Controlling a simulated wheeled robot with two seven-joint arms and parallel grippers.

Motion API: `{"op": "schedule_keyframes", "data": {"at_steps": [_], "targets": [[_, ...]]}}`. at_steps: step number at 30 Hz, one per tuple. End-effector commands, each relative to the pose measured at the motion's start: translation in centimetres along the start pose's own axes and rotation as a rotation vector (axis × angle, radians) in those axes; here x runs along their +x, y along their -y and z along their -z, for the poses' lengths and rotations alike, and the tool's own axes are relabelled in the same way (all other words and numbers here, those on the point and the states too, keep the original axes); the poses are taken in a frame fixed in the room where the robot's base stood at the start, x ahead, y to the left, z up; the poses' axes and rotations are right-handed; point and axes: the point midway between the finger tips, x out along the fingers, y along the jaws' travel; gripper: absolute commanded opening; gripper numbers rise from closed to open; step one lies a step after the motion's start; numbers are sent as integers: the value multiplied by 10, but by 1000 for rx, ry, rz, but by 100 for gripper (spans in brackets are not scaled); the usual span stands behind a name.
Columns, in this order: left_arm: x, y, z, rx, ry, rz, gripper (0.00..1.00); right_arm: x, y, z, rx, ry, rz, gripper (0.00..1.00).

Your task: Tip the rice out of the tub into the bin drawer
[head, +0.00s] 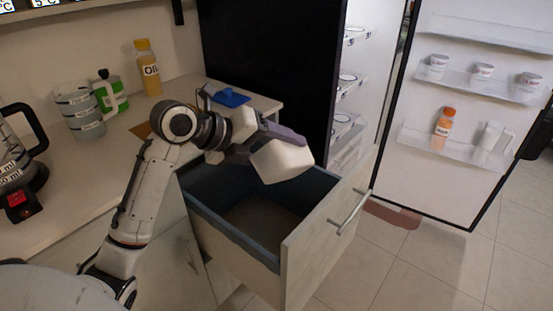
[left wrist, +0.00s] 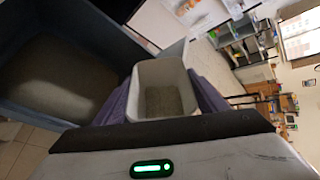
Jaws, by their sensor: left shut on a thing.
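My left gripper (head: 268,140) is shut on the white tub (head: 282,160) and holds it tilted above the open bin drawer (head: 235,236). In the left wrist view, the purple fingers grip both sides of the tub (left wrist: 160,74), and I look into its mouth. A grainy grey-beige patch, seemingly rice, shows inside the tub (left wrist: 160,101). The drawer (left wrist: 115,22) lies left of the tub in that view, with a dull brownish floor; I cannot tell whether any rice lies there. The tub's mouth is turned away in the head view. My right gripper is not in view.
The drawer front has a bar handle (head: 350,212). A counter (head: 120,128) at left holds a measuring jug (head: 80,112), a green-and-white container (head: 110,92), an oil bottle (head: 148,68) and a blue item (head: 231,97). An open fridge door (head: 450,150) stands at right.

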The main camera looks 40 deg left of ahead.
Motion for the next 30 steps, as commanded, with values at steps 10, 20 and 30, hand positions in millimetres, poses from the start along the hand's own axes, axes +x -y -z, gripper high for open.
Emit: {"op": "schedule_keyframes", "data": {"at_steps": [10,20,30], "targets": [[-2,2,-4,-39,-23,14,35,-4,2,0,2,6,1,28],[-3,2,-7,-77,-45,26,35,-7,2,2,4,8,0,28],[-4,2,-10,-114,-67,38,35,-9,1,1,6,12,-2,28]]}}
